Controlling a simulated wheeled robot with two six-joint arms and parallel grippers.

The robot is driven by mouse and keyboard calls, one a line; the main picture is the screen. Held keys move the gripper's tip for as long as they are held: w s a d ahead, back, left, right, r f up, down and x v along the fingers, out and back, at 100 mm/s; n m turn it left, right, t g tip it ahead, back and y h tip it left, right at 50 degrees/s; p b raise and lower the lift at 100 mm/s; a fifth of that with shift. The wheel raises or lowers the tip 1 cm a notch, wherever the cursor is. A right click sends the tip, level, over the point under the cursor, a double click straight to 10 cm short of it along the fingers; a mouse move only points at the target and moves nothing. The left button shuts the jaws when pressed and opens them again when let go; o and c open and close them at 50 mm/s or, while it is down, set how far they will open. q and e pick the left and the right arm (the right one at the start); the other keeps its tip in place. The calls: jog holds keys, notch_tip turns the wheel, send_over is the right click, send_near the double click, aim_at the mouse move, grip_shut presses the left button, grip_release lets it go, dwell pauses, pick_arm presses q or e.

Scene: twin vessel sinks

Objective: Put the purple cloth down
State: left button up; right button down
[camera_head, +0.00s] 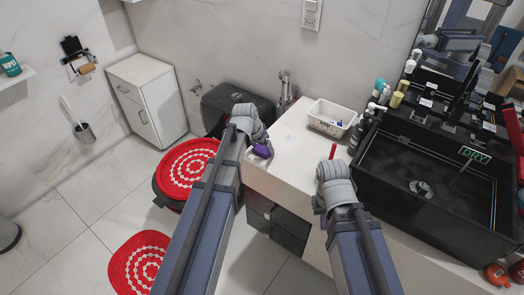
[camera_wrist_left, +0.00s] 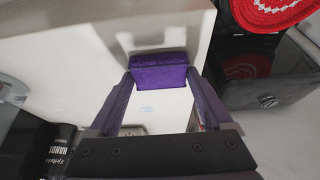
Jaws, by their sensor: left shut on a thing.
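The purple cloth (camera_wrist_left: 158,72) is a folded block between the fingertips of my left gripper (camera_wrist_left: 160,82) in the left wrist view. I cannot tell whether the cloth touches the counter. My right gripper (camera_head: 333,165) is over the counter's front, its fingers mostly hidden by its wrist. A small red thing (camera_head: 333,151) shows just beyond it; whether it is held is unclear.
A white basket (camera_head: 331,118) and several bottles stand at the back of the counter. A black sink (camera_head: 430,185) is at the right. A toilet with a red patterned cover (camera_head: 187,167) is left of the counter. The counter's middle has clear room.

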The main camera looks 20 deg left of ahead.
pick_arm(q)
jog(key=shift+r, duration=0.1)
jog(key=shift+f, duration=0.2)
jog(key=o, duration=1)
jog(key=shift+r, duration=0.1)
jog(key=p+v, duration=1.1)
jog(key=v, duration=0.1)
jog(key=s+d+g+y, duration=0.1)
jog(key=s+d, duration=0.4)
jog(key=s, duration=0.1)
jog(key=s+d+f+g+y, duration=0.1)
jog(key=s+d+g, duration=0.1)
jog(key=s+d, duration=0.3)
jog(key=s+d+g+y, duration=0.1)
jog(key=s+d, duration=0.4)
jog(key=s, duration=0.3)
jog(key=shift+f+g, duration=0.15)
jog(key=shift+g, duration=0.25)
